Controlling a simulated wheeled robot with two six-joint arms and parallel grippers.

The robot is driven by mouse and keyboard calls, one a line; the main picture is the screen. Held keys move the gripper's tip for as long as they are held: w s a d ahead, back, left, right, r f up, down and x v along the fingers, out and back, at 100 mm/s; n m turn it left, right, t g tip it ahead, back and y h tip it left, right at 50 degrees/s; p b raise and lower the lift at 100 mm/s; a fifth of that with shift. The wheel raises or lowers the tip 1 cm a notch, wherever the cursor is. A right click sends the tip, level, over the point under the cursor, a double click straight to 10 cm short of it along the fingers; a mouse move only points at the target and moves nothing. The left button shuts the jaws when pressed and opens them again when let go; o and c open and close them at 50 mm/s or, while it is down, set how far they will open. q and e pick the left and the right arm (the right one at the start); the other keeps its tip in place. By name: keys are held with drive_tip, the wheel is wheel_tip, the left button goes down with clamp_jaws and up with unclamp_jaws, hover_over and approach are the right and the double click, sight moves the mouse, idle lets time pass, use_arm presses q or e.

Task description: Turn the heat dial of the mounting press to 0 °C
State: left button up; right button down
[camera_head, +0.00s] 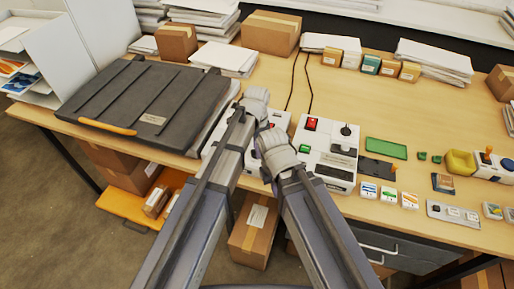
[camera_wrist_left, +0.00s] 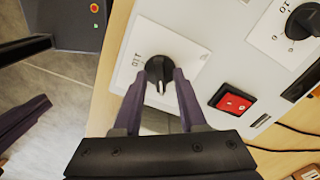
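A black dial (camera_wrist_left: 160,75) with a white mark sits on a white panel of the left machine (camera_wrist_left: 205,45), close to its front edge. My left gripper (camera_wrist_left: 168,72) is over it in the left wrist view, with one purple finger at each side of the knob; whether they press on it I cannot tell. The white mark points down the picture, between the fingers. The print beside the dial is partly hidden. In the head view my left gripper (camera_head: 257,100) and right gripper (camera_head: 276,150) are above this machine and hide the dial; the right fingers are not clear.
A red switch (camera_wrist_left: 232,102) and a second black dial (camera_wrist_left: 304,20) are on the same machine. Another white machine (camera_head: 313,160) stands to its right. A dark portfolio (camera_head: 140,95) lies to the left. Cables run behind. The table beyond the machines has free room.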

use_arm(q)
clamp_jaws()
drive_tip(key=shift+n, duration=0.3)
idle(0.3)
drive_tip(key=n, duration=0.5)
drive_tip(key=shift+n, duration=0.3)
drive_tip(key=n, duration=0.5)
drive_tip(key=shift+n, duration=0.3)
idle(0.3)
drive_tip(key=shift+o, duration=0.7)
unclamp_jaws()
drive_tip(key=shift+r, duration=0.1)
